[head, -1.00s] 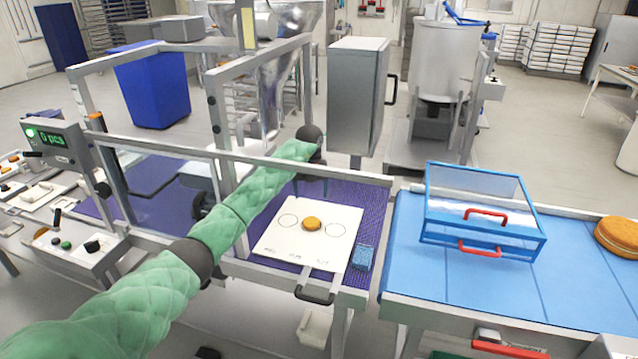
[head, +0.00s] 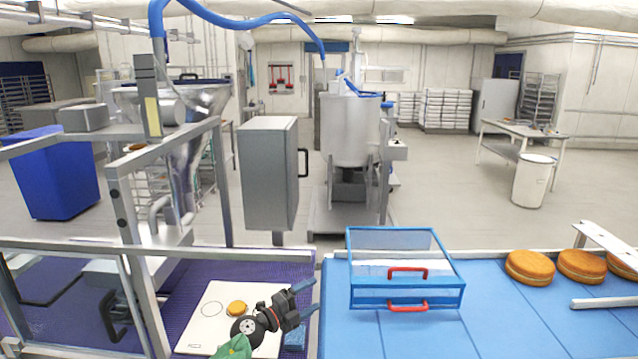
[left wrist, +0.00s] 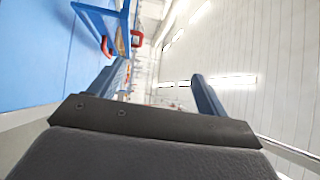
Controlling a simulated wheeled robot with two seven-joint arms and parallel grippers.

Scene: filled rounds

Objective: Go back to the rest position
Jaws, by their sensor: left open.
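My left gripper (head: 306,300) is in the lower middle of the head view, over the right side of the white board. Its jaws are open and empty and point right, toward the blue table. In the left wrist view its two blue fingers (left wrist: 166,88) stand wide apart with nothing between them. My green-sleeved left arm shows only as a small piece at the bottom edge. My right gripper is in neither view.
A white board (head: 208,325) with a small orange round (head: 237,308) lies on the purple belt (head: 180,308). A blue-framed clear box (head: 405,295) with red handles stands on the blue table (head: 480,330). Large orange rounds (head: 530,268) lie to its right. A metal guard frame (head: 135,235) stands left.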

